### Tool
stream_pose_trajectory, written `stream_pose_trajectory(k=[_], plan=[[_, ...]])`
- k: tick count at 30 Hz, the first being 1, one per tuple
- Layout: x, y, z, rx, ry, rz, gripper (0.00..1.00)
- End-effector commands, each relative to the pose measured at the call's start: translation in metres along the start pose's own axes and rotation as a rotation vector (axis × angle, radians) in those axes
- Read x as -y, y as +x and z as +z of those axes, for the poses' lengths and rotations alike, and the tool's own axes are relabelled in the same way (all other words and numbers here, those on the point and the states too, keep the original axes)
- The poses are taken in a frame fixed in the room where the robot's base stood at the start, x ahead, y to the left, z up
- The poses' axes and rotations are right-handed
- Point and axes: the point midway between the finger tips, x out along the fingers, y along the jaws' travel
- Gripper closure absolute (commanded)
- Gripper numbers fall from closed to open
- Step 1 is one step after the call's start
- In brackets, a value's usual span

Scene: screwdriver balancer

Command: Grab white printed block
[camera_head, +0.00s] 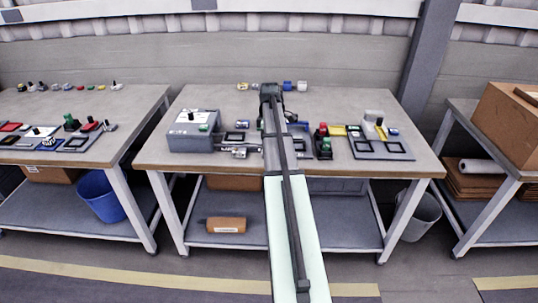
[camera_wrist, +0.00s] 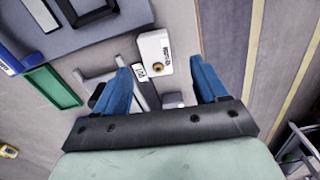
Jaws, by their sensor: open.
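The white printed block (camera_wrist: 153,45) shows in the wrist view, lying on the table close to its edge. It has dark lettering and a round brass-coloured spot. My gripper (camera_wrist: 160,66) is open, with two blue fingers on either side of the block's near end in the picture. Nothing is clasped between them, and I cannot tell the height gap. In the head view my arm reaches over the middle table (camera_head: 345,171). I cannot make out this block there; my arm may hide it.
A grey tray with a black square frame (camera_wrist: 85,12) and a green frame (camera_wrist: 50,92) lie left of the block in the wrist view. In the head view, a grey box (camera_head: 190,143) stands left of my arm, and a tray with parts (camera_head: 365,151) lies right.

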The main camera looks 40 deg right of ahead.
Motion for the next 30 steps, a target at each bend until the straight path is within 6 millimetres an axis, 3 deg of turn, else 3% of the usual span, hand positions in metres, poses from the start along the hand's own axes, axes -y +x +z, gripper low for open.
stream_pose_trajectory(k=[10,19,30], plan=[[-0.005,0.041,0.003,0.001,-0.001,-0.001,0.28],[-0.005,0.045,0.003,0.0,-0.002,0.001,0.29],[-0.005,0.045,0.003,0.0,-0.002,0.001,0.64]])
